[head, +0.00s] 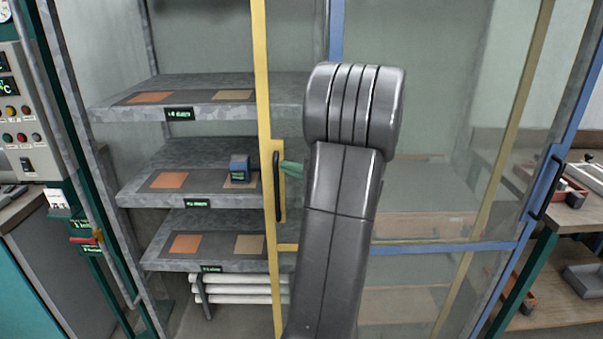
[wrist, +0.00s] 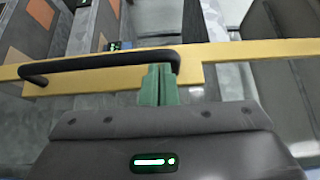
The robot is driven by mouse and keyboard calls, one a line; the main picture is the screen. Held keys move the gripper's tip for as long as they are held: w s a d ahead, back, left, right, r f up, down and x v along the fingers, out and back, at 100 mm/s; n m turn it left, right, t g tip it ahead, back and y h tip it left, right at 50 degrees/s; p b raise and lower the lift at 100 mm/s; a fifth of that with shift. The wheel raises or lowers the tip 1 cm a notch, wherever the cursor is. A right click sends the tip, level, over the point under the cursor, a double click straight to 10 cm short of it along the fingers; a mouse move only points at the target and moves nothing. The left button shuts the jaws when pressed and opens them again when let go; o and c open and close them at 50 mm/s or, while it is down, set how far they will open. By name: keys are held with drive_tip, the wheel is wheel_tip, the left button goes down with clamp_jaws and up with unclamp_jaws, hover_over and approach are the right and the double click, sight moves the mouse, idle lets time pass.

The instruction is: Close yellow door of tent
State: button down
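The yellow door (head: 262,95) of the tent has a yellow frame and a black bar handle (head: 277,187). Its upright handle edge stands in front of the shelves, which show openly to its left. My gripper (head: 291,168) has green fingers just right of the handle; my grey arm hides part of the door. In the wrist view, the fingers (wrist: 158,86) are together and overlap the right end of the handle (wrist: 100,63), close to the yellow frame (wrist: 225,52). Whether they touch the handle is unclear.
A blue-framed door (head: 430,245) with a black handle (head: 546,187) is at the right. Shelves (head: 215,202) hold coloured squares and a small blue box (head: 239,169). A control panel (head: 20,120) stands left, a workbench (head: 567,215) right.

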drive_tip(key=a+b, duration=1.3)
drive_tip(key=a, duration=3.9)
drive_tip(key=shift+a, duration=0.3)
drive_tip(key=shift+s+r, duration=0.1)
drive_tip(key=shift+r, duration=0.15)
drive_tip(key=w+b+v, duration=0.1)
drive_tip(key=b+v, duration=0.1)
drive_tip(key=v, duration=0.4)
drive_tip(key=w+d+b+v, duration=0.1)
drive_tip(key=b+v, duration=0.1)
drive_tip(key=v, duration=0.5)
drive_tip(key=shift+w+d+f, duration=0.25)
drive_tip(key=shift+w+d, duration=0.05)
